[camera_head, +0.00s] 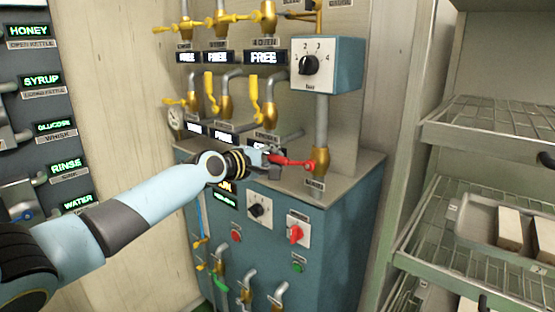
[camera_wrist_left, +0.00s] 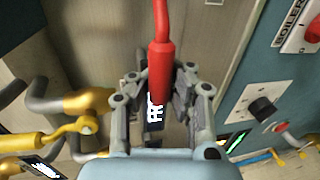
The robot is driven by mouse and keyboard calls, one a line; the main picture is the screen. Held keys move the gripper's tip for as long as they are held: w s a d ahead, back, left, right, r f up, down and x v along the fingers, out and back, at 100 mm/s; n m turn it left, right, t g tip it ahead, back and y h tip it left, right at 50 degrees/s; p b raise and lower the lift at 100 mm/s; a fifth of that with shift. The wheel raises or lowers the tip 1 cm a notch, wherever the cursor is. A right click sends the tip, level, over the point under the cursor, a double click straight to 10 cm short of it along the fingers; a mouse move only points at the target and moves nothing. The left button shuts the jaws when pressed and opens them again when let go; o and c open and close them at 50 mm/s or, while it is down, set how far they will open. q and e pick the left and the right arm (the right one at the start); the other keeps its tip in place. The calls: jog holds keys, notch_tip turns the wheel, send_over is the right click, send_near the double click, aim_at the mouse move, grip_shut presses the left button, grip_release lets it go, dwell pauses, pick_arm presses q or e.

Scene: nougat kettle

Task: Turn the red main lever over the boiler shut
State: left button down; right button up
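The red main lever (camera_head: 294,162) reaches out roughly level to the left from a brass valve (camera_head: 320,161) on the upright pipe over the boiler (camera_head: 345,205). My left gripper (camera_head: 273,158) is at the lever's free end. In the left wrist view, the red handle (camera_wrist_left: 160,70) lies between the two fingers of my left gripper (camera_wrist_left: 160,85), which are closed in close on both its sides. The handle's end is deep between the fingers. The valve is out of the wrist view. My right gripper is not in view.
A dial box (camera_head: 327,65) sits on the pipe above the valve. Brass valves with yellow levers (camera_head: 255,88) stand behind my left arm. The boiler front carries a black knob (camera_head: 257,209) and a red switch (camera_head: 296,233). A wire rack (camera_head: 490,130) stands on the right.

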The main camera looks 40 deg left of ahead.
pick_arm(q)
jog(key=c, duration=1.2)
grip_release()
jog(key=shift+s+a+f, duration=0.1)
jog(key=shift+s+a, duration=0.1)
jog(key=shift+s, duration=0.4)
jog(key=shift+w, duration=0.2)
jog(key=shift+d, duration=0.1)
jog(key=v, duration=1.2)
